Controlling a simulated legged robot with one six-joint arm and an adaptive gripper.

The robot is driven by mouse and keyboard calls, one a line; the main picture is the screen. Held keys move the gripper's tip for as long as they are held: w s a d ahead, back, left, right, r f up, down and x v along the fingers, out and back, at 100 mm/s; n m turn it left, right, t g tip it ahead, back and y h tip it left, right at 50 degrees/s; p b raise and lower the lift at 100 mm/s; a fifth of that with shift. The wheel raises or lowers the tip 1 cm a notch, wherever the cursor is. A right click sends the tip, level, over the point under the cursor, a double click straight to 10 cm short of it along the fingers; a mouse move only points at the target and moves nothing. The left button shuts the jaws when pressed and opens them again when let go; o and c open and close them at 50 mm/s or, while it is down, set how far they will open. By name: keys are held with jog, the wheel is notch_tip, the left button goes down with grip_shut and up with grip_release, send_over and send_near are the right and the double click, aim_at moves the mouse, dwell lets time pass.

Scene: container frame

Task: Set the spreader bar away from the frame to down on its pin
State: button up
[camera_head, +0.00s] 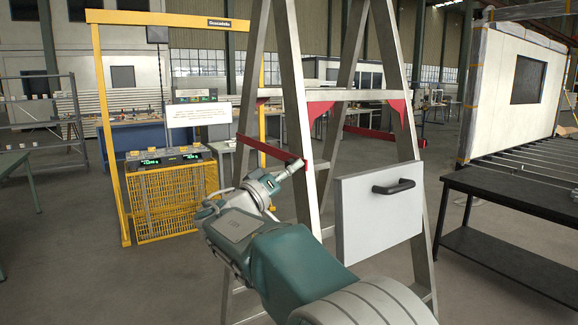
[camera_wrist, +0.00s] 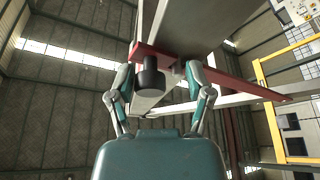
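The stepladder's red spreader bar (camera_head: 265,150) runs from behind the left front leg (camera_head: 297,110) of the ladder frame toward my gripper. In the wrist view the red bar (camera_wrist: 225,80) crosses just beyond my fingers, with a short black cylinder (camera_wrist: 151,76) hanging from it near one end. My gripper (camera_head: 297,166) is at the bar's near end, by the leg. In the wrist view my gripper (camera_wrist: 160,74) has its fingers spread, one on each side of the black cylinder. I cannot tell whether a fingertip touches the bar. I cannot pick out the pin.
A white panel with a black handle (camera_head: 380,215) stands at the ladder's right, close to my arm. A yellow frame with a mesh guard (camera_head: 170,200) stands behind at left. A dark table (camera_head: 520,195) is at right. Open floor lies at left.

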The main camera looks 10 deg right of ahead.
jog(key=shift+r, duration=0.15)
jog(key=shift+a, duration=0.1)
jog(key=shift+s+a, duration=0.15)
jog(key=shift+a, duration=0.1)
jog(key=v, duration=1.1)
jog(key=shift+a+f, duration=0.2)
jog(key=shift+f, duration=0.1)
